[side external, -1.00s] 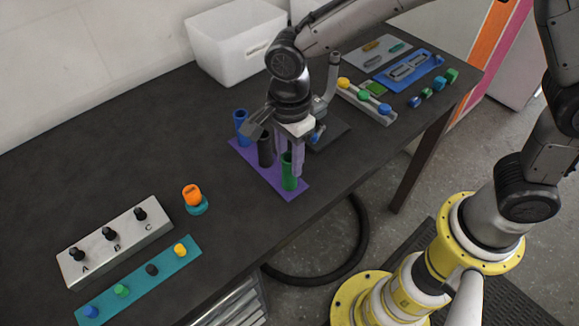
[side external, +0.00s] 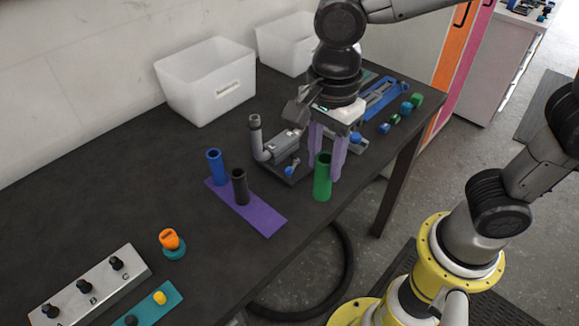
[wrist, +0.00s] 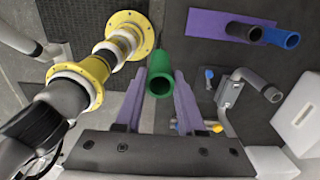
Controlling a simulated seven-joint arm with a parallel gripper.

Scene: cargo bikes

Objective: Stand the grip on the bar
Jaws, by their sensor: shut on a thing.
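My gripper (side external: 325,168) has purple fingers and is shut on the green grip (side external: 322,180), an upright hollow tube. In the wrist view the green grip (wrist: 159,84) sits between the fingertips with its open end showing. It is clear of the purple mat (side external: 262,213), to the right of it; its height above the table is hard to judge. The grey bent bar (side external: 255,135) rises from a clamp on a dark base, left of my gripper; its open end (wrist: 271,94) shows in the wrist view. The blue grip (side external: 214,167) and black grip (side external: 240,187) stand on the mat.
A white bin (side external: 205,82) stands at the back. An orange-topped knob (side external: 170,240) and a grey A-B-C board (side external: 90,285) are at the lower left. A blue tray (side external: 385,98) and small coloured pieces lie behind my gripper. The table's front edge is close.

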